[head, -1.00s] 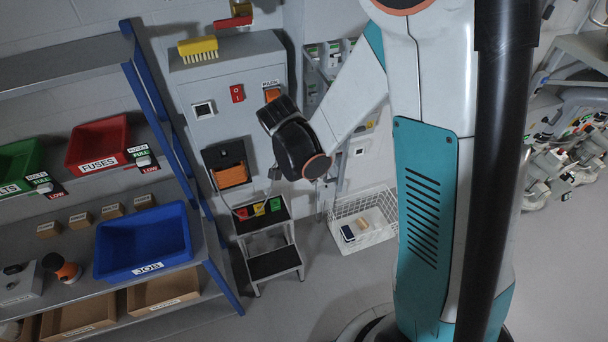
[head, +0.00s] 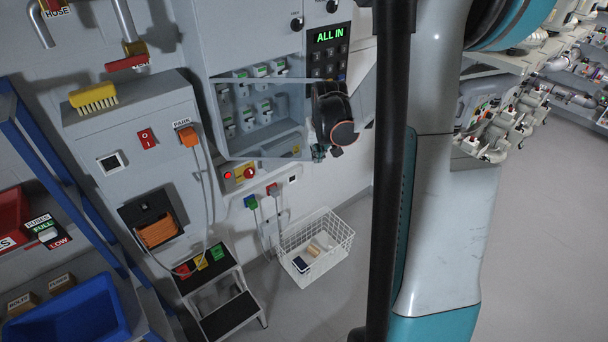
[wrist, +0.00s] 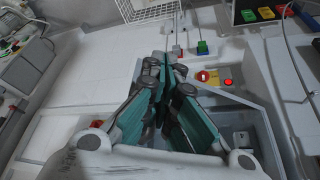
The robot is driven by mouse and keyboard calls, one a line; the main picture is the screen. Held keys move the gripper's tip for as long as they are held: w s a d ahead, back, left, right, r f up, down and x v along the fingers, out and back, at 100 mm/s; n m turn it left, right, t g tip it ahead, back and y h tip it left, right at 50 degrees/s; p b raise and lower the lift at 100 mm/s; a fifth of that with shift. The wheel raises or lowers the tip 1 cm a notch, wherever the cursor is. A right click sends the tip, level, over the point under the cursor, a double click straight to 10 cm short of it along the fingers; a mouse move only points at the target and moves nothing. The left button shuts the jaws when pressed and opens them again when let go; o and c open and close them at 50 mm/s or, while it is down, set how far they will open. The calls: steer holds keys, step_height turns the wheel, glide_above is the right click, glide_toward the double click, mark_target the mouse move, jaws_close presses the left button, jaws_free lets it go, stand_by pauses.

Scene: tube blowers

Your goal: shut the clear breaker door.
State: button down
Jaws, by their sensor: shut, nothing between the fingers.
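The breaker cabinet (head: 205,55) is on the wall in the head view, with several white breakers in its recess. The clear breaker door (head: 265,80) shows as thin pale edges across the recess; its exact angle is hard to tell. My gripper (head: 318,153) is at the recess's lower right, with the dark wrist in front of the cabinet and hiding part of it. In the wrist view my gripper (wrist: 170,65) has its teal fingers together and empty, near the cabinet's lower part. Whether it touches the door cannot be told.
A white wire basket (head: 318,240) and a step stool (head: 230,315) stand on the floor. Open floor lies at right.

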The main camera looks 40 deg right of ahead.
steer(key=w+d+n+y+b, duration=0.1)
steer(key=w+d+n, duration=0.3)
steer(key=w, duration=0.5)
steer(key=w+d+n+y+b, duration=0.1)
steer(key=w+d+n, duration=0.3)
steer(key=w+d, duration=0.4)
steer(key=shift+w+y, duration=0.5)
steer(key=shift+w, duration=0.1)
